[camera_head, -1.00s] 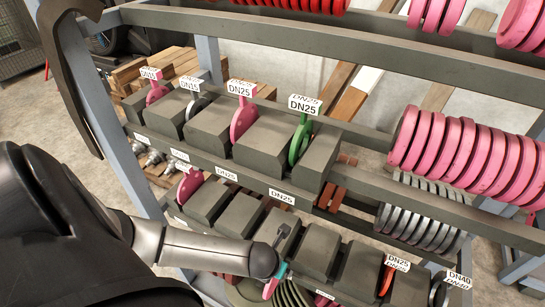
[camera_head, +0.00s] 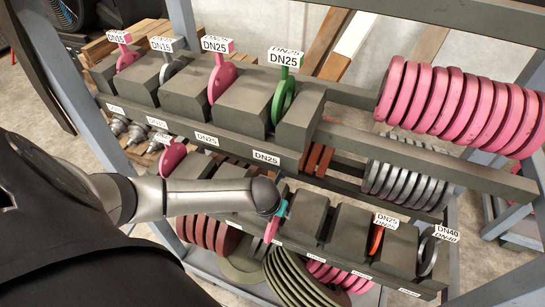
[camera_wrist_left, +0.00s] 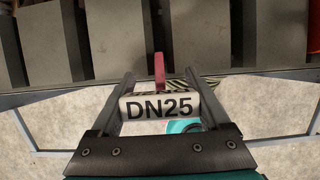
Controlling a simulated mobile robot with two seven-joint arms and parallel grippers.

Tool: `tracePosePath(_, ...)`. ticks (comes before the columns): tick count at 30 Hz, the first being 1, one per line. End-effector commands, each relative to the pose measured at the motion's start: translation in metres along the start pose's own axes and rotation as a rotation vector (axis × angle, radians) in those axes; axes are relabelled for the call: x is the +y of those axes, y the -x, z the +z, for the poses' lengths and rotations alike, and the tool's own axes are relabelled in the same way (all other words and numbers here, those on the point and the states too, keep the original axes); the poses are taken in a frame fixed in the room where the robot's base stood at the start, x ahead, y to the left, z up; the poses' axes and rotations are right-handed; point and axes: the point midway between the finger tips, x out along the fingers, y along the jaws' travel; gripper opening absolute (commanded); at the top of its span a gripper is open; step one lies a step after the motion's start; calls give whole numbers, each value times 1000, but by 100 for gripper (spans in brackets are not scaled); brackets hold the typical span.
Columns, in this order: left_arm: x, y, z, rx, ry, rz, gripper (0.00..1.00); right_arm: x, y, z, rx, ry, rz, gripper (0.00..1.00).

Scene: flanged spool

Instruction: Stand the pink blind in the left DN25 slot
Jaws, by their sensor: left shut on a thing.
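My left gripper (camera_head: 282,209) is shut on the DN25 tag (camera_wrist_left: 160,106) of the pink blind (camera_head: 271,230). Its pink stem also shows in the left wrist view (camera_wrist_left: 159,70). In the head view the blind hangs at the front of the lower row of grey blocks (camera_head: 312,218), partly hidden by my arm. I cannot tell whether it touches a block. Slot labels on the lower rail (camera_head: 278,242) are too small to read. My right gripper is not in view.
The upper row holds a pink DN25 blind (camera_head: 221,77) and a green DN25 blind (camera_head: 284,98). In the lower row stand a pink blind (camera_head: 173,155) at left, a red DN25 blind (camera_head: 376,239) and a grey DN40 ring (camera_head: 428,258). Pink discs (camera_head: 455,105) hang at right.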

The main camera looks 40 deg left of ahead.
Motion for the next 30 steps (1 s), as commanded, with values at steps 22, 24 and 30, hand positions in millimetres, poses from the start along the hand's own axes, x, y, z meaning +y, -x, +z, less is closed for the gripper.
tracePosePath(22,-1,-21,51,-9,2,-2,0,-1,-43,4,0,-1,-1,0)
tracePosePath(24,-1,-22,56,-10,1,-3,0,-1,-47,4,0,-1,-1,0)
tracePosePath(30,-1,-28,68,-9,1,-3,0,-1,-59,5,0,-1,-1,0)
